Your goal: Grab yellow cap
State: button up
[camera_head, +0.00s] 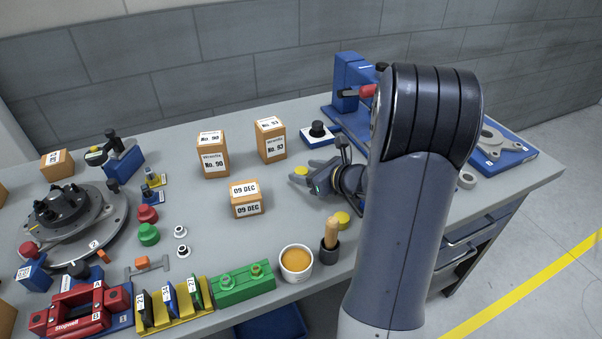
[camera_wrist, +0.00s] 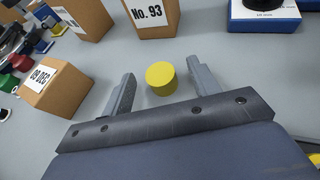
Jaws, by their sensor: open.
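A yellow cap (camera_wrist: 161,78) stands on the grey table between the two fingers of my gripper (camera_wrist: 160,70). It has a clear gap to each finger in the wrist view. In the head view the same cap (camera_head: 300,171) shows at the fingertips of my gripper (camera_head: 305,173), which reaches left, low over the table. The fingers are open and hold nothing. A second yellow cap (camera_head: 342,218) lies nearer the front edge, below my gripper; part of a yellow thing (camera_wrist: 315,159) shows at the right edge of the wrist view.
Cardboard boxes stand close by: No. 93 (camera_head: 271,141) behind the cap, No. 90 (camera_head: 213,155) and 09 DEC (camera_head: 246,200) to the left. A blue-and-white base with a black knob (camera_head: 317,132) is behind. A cup (camera_head: 296,264) and a wooden-handled tool (camera_head: 331,236) stand in front.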

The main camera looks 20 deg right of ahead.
aim_at(302, 170)
jog(key=shift+x, duration=1.55)
jog(key=shift+s+f, duration=0.1)
jog(key=shift+c, duration=0.4)
jog(key=c, duration=1)
